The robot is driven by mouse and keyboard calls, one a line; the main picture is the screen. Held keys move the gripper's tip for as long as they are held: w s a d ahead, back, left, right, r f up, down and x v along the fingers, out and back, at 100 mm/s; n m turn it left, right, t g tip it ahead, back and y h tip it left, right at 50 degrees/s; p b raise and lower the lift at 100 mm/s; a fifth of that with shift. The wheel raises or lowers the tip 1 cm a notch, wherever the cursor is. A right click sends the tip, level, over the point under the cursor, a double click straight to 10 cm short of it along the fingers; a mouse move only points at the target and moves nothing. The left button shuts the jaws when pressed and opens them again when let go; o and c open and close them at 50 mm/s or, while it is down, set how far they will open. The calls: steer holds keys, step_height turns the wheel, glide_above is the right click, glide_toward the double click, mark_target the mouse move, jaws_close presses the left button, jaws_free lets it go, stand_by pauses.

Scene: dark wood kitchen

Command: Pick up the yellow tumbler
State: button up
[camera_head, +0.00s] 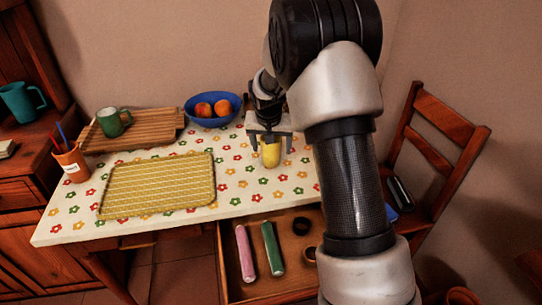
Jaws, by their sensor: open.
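The yellow tumbler (271,156) stands upright on the flowered tablecloth (232,196), toward the right part of the table. My gripper (270,147) is open and points down over the tumbler. Its two fingers show on either side of the tumbler's upper part. The tumbler's rim is partly hidden by the gripper. I cannot tell whether the fingers touch it.
A blue bowl (232,119) with orange fruit stands just left of my gripper. A wooden tray (100,142) with a green mug (110,124) and a yellow patterned mat (150,186) lie further left. An open drawer (234,285) juts out below the table.

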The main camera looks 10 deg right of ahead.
steer(key=shift+w+f, duration=0.2)
steer(key=shift+f, duration=0.3)
steer(key=c, duration=1.1)
